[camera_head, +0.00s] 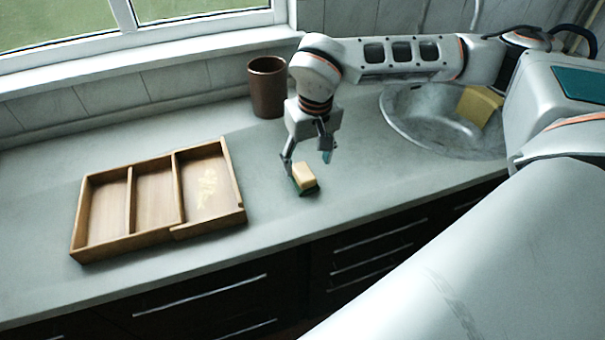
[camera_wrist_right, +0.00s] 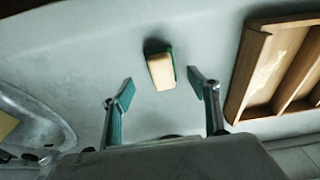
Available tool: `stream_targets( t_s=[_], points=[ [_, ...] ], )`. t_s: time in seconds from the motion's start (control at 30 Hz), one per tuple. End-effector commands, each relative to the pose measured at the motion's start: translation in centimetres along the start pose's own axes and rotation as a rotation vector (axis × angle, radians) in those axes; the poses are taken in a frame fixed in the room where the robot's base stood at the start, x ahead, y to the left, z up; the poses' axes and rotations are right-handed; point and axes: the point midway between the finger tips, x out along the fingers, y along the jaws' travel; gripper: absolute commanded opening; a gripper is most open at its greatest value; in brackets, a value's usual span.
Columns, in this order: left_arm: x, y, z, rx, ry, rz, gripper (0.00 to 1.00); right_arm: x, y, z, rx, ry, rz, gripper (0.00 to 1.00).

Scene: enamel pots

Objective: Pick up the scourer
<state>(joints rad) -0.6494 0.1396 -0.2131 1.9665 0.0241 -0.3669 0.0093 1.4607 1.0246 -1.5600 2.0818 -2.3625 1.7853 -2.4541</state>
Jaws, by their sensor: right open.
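The scourer (camera_head: 305,178) is a small block with a pale yellow-orange sponge body and a green side, lying on the grey counter to the right of the wooden tray. In the right wrist view the scourer (camera_wrist_right: 161,70) shows just beyond the gap between the fingertips. My right gripper (camera_head: 308,166) is open and empty, above the scourer and slightly behind it. Its two teal-padded fingers (camera_wrist_right: 158,95) are spread wide and do not touch the scourer in the wrist view. My left gripper is not in view.
A wooden tray with three compartments (camera_head: 133,238) lies left of the scourer. A brown cup (camera_head: 267,88) stands at the back by the wall. A round metal sink (camera_head: 430,140) with a yellow cloth-like object (camera_head: 480,105) is at the right. The counter around the scourer is clear.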

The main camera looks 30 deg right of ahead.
Motion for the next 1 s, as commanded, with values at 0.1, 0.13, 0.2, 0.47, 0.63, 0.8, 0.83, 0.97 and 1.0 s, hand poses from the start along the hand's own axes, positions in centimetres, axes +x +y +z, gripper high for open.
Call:
stream_targets(
  t_s=[0.1,0.13,0.2,0.47,0.63,0.8,0.83,0.97,1.0],
  points=[
    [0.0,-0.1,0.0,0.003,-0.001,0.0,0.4,1.4,-0.1,0.1,0.001,-0.005,-0.001,0.6],
    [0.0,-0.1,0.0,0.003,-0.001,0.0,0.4,1.6,-0.1,0.0,0.001,-0.004,-0.001,0.6],
    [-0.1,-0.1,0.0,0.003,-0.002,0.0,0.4,2.2,-0.1,-0.3,0.002,-0.003,-0.001,0.6],
    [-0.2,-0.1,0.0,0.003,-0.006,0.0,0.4,5.8,-0.1,-1.2,0.001,-0.005,-0.002,0.6],
    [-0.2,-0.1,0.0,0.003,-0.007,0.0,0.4,6.7,-0.1,-1.3,0.002,-0.002,-0.003,0.6],
    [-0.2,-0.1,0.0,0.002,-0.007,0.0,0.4,6.7,-0.2,-1.3,0.002,-0.002,-0.003,0.6],
    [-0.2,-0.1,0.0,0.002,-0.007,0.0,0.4,6.7,-0.2,-1.3,0.002,-0.002,-0.004,0.6],
    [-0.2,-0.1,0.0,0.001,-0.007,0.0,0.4,6.7,-0.2,-1.3,0.002,-0.002,-0.004,0.26],
    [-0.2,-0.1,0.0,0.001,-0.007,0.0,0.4,6.7,-0.2,-1.3,0.002,-0.002,-0.004,0.18]
  ],
)
